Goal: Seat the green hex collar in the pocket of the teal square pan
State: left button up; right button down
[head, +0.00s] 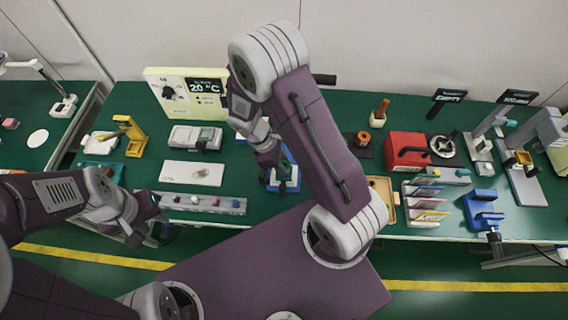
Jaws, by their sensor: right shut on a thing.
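A teal, squarish pan (116,167) lies at the left of the green table, partly hidden by my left arm; I cannot make out its pocket. I cannot pick out the green hex collar for certain. My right gripper (272,172) points down at a blue fixture (284,186) near the middle of the table. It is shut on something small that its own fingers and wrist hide. My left gripper (148,212) is at the table's front edge, left of the grey rail; its fingers are too dark to judge.
A grey rail with small coloured parts (198,203), a white plate (193,173) and a grey device (195,138) lie between the grippers. A yellow stand (134,138) is behind the pan. A red machine (405,150) and a blue vise (483,212) stand on the right.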

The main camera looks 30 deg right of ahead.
jog(key=shift+f+b, duration=0.35)
jog(key=shift+f, duration=0.25)
jog(key=c, duration=1)
grip_release()
jog(key=shift+o, duration=0.2)
jog(key=shift+r, duration=0.15)
jog(key=p+v, duration=0.1)
jog(key=v, duration=0.8)
